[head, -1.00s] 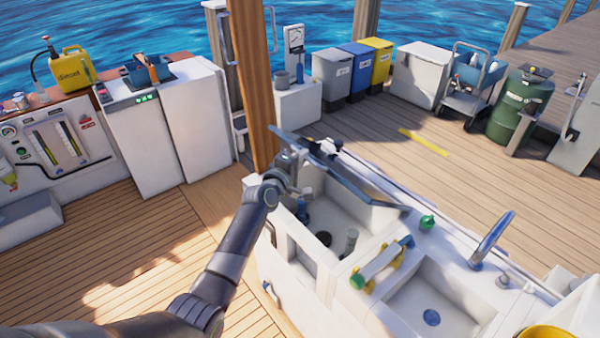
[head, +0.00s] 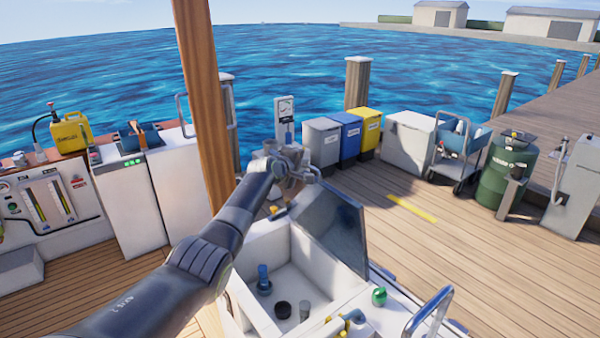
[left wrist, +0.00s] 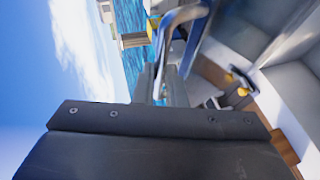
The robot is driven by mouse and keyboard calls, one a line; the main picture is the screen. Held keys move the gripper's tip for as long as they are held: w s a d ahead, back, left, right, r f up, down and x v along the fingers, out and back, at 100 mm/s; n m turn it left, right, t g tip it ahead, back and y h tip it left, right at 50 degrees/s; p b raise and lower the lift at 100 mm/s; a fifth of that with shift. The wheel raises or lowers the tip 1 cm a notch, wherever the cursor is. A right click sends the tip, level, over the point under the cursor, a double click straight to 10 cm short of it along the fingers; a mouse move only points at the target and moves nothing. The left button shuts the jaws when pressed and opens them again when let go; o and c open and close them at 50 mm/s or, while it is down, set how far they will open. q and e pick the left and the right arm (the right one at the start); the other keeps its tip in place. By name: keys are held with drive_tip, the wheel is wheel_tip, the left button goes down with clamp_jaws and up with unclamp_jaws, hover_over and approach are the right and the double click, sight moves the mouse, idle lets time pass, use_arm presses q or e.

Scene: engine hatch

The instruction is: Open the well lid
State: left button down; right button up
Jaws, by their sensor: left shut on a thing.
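The well lid (head: 336,225) is a dark, flat panel. It stands steeply raised along the right side of the open white well (head: 262,245). Inside the well are a blue fitting (head: 264,280), a black round cap (head: 283,308) and a grey cylinder (head: 305,311). In the left wrist view a dark bar with screws fills the lower part. My right gripper is not in view.
A wooden post (head: 205,95) stands left of my left gripper. A green knob (head: 379,296) and a metal rail (head: 428,312) are on the counter right of the well. Bins, a cart (head: 460,155) and a green drum (head: 506,175) stand behind. Deck is clear between.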

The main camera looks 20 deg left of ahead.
use_arm(q)
drive_tip(key=shift+w+d+r, duration=0.35)
drive_tip(key=shift+w+r, duration=0.1)
drive_tip(key=shift+w, duration=0.1)
drive_tip(key=shift+w+d+r, duration=0.1)
drive_tip(key=shift+w+d, duration=0.05)
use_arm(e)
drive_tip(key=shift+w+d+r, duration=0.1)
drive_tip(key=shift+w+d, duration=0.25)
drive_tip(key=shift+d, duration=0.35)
use_arm(q)
drive_tip(key=c, duration=1.8)
unclamp_jaws()
drive_tip(key=shift+o, duration=0.2)
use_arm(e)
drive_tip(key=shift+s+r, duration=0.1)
